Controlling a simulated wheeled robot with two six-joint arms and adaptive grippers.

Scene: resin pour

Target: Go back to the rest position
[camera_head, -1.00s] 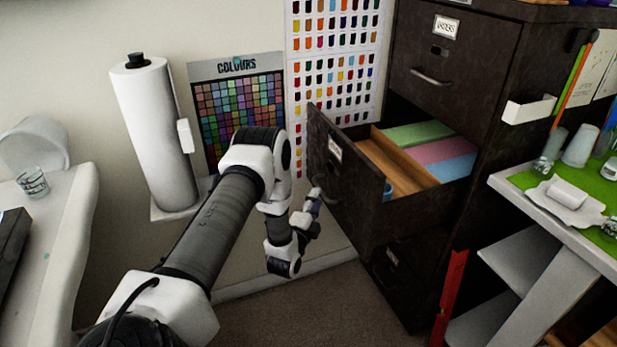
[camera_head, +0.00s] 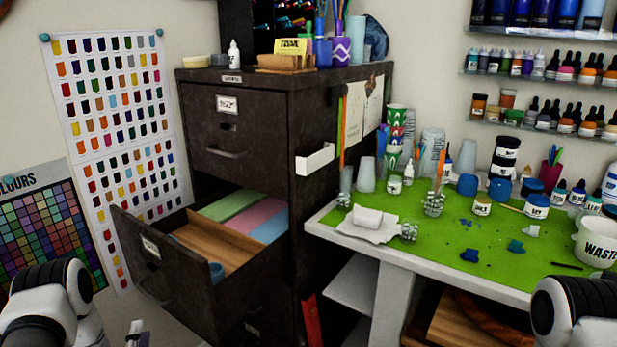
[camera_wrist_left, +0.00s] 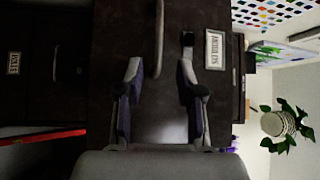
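My left gripper (camera_wrist_left: 160,82) is open and empty in the left wrist view, its two fingers apart in front of a dark drawer front (camera_wrist_left: 150,115) with a label (camera_wrist_left: 215,50). The drawer's handle (camera_wrist_left: 158,35) runs into the space between the fingertips; whether they touch it I cannot tell. In the head view only a small part of the left gripper (camera_head: 138,336) shows at the bottom edge, beside the pulled-out drawer (camera_head: 165,262). My left arm fills the lower left corner. A link of my right arm shows at the lower right; the right gripper is out of view.
The dark cabinet (camera_head: 235,125) has its middle drawer open, with coloured sheets (camera_head: 240,208) and a wooden divider (camera_head: 215,245) inside. The green-topped workbench (camera_head: 440,235) at right is crowded with cups and bottles. A red object (camera_head: 311,320) stands by the cabinet's foot.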

